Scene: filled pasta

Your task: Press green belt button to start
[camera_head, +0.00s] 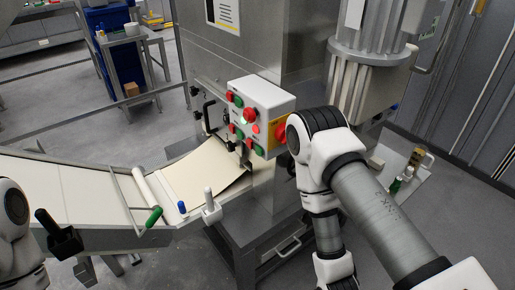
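The control box (273,98) is a light box on the machine's front, with several green and red buttons on its face. One green button (238,101) is near the top, another green button (240,134) is lower left, and a third green button (258,149) is at the bottom. A large red button on a yellow plate (281,132) is on its right side. The box carries no readable labels.
A side shelf (408,190) holds small items.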

